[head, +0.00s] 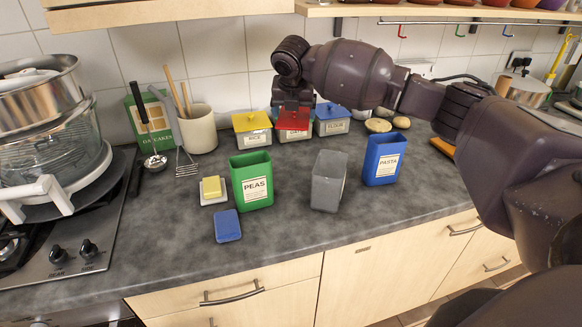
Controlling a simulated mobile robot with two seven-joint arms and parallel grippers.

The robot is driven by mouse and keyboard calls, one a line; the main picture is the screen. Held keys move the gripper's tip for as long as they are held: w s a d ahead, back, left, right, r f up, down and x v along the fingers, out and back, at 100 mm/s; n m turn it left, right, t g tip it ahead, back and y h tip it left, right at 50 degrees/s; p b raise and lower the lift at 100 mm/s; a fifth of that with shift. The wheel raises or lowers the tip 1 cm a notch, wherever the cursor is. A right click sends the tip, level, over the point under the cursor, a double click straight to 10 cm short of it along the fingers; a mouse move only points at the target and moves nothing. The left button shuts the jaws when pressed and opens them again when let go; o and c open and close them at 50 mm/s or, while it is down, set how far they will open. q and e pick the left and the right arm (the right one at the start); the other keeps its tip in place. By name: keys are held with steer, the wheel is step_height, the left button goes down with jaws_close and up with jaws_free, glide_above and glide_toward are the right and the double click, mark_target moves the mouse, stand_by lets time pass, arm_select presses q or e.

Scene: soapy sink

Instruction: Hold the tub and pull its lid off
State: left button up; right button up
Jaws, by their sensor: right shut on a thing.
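A tub (290,135) with a pale front label and a red lid (293,123) stands at the back of the counter, between two other lidded tubs. My right gripper (292,108) comes down over it from above and is shut at the top of the red lid. Its knob is hidden by the jaws. I cannot tell whether the lid sits flush or is slightly raised. My left gripper is not in view.
A yellow-lidded tub (253,134) and blue-lidded FLOUR tub (332,125) flank it. In front stand open green PEAS (251,185), grey (328,185) and blue PASTA (382,165) containers. A blue lid (228,226) and butter dish (213,200) lie at left.

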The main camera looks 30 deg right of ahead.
mark_target(294, 176)
steer(key=shift+w, duration=0.1)
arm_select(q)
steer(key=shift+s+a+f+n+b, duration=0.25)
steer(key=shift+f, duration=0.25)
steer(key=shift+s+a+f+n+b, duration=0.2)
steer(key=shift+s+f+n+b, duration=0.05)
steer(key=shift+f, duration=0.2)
arm_select(e)
step_height(294, 176, down, 20)
steer(key=shift+r, duration=0.1)
steer(key=shift+f, duration=0.2)
steer(key=o, duration=0.7)
steer(key=shift+o, duration=0.4)
steer(key=shift+r, duration=0.1)
